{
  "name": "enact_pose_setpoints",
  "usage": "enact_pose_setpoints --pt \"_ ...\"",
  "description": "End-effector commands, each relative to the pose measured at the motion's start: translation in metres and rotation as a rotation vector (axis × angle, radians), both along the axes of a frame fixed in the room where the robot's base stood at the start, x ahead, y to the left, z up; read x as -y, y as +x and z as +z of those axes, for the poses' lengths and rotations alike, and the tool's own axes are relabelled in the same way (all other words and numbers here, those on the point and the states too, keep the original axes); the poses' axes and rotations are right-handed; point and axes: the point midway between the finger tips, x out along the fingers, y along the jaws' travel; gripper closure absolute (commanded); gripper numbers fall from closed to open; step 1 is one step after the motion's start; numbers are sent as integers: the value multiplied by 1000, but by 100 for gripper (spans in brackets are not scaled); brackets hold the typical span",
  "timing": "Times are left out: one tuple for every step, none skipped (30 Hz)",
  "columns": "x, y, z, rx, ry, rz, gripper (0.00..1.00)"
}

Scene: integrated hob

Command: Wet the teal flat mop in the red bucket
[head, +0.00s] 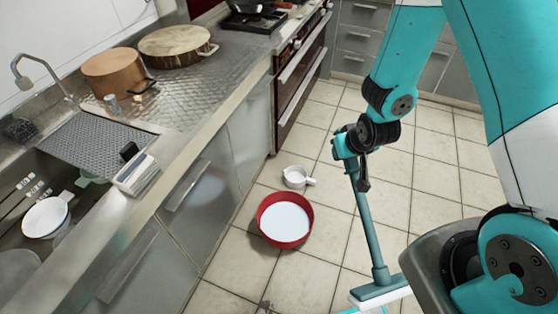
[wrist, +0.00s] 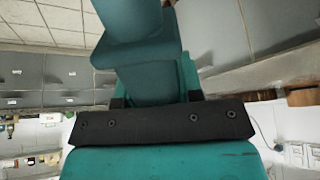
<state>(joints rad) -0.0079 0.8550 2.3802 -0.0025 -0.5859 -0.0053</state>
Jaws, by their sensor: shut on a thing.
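The teal flat mop (head: 367,230) is upright, slightly tilted, with its flat head and white pad (head: 380,293) low near the floor at the bottom of the head view. My gripper (head: 357,158) is shut on the upper end of its handle. In the wrist view, a broad teal shape fills the middle; I cannot tell where mop and gripper meet. The red bucket (head: 308,213) stands on the tiles to the left of the mop, apart from it. Its inside looks pale white. Whether the mop pad touches the floor is unclear.
A small white pan (head: 295,177) sits on the floor just behind the bucket. Grey cabinets (head: 190,205) and the steel counter with a sink line the left side. An oven (head: 300,75) stands farther back. Tiled floor is clear between bucket and mop.

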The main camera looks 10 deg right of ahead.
Motion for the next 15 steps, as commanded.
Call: enact_pose_setpoints --pt "-3 9 -26 32 0 5 96" --pt "-4 15 -32 53 0 8 96" --pt "-6 22 -40 81 0 12 96" --pt "-7 28 -45 103 0 15 96" --pt "-8 34 -51 124 1 18 96" --pt "-11 41 -58 153 1 22 96" --pt "-12 47 -63 175 1 25 96" --pt "-14 52 -69 196 2 28 96" --pt "-16 59 -75 225 2 33 96" --pt "-18 65 -80 246 3 35 96" --pt "-19 70 -85 268 4 38 96" --pt "-22 77 -91 297 6 43 96" --pt "-24 82 -96 318 6 47 96" --pt "-26 87 -100 340 8 50 96" --pt "-29 94 -106 369 10 54 96"
